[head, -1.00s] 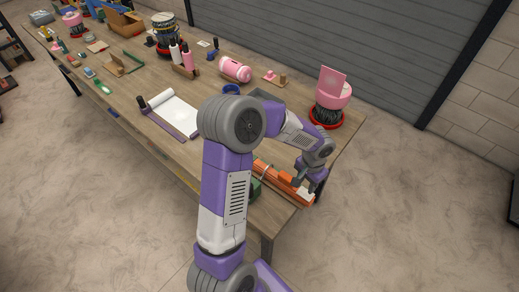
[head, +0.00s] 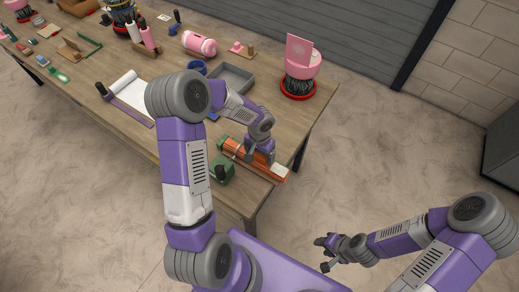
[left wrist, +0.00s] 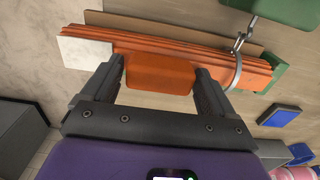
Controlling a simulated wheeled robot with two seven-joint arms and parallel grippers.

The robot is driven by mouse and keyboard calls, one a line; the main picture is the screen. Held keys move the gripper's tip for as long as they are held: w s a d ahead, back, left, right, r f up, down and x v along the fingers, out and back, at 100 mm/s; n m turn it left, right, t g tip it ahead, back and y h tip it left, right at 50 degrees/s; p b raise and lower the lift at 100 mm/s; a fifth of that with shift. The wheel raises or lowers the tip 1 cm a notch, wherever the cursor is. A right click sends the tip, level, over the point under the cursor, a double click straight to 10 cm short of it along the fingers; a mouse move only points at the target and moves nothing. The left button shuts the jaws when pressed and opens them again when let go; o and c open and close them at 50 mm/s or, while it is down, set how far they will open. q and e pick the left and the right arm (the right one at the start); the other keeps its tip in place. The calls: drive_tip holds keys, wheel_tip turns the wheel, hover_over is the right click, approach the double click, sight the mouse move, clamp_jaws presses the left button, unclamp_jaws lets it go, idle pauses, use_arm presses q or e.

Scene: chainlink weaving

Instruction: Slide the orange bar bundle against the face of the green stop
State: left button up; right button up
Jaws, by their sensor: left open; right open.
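The orange bar bundle (head: 238,150) lies on the table near its front right corner, with a pale end piece (head: 280,170). In the left wrist view the bundle (left wrist: 190,45) has an upright orange block (left wrist: 160,72) and a grey ring around it near its right end. The green stop (left wrist: 268,80) is at that right end; whether they touch is unclear. My left gripper (head: 258,158) is open, its fingers on either side of the orange block, also in the left wrist view (left wrist: 160,85). My right gripper (head: 322,254) is open and empty, off the table.
A larger green fixture (head: 221,171) with a dark knob stands beside the bundle on the near side. Bare floor lies beyond the table's right edge.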

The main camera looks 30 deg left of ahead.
use_arm(q)
drive_tip(key=c, duration=1.3)
drive_tip(key=shift+c, duration=0.2)
drive_tip(key=shift+w+a, duration=0.1)
drive_tip(key=shift+a, duration=0.1)
drive_tip(key=o, duration=1.6)
drive_tip(key=shift+d, duration=0.1)
wheel_tip(320, 180, up, 8)
drive_tip(key=shift+f, duration=0.2)
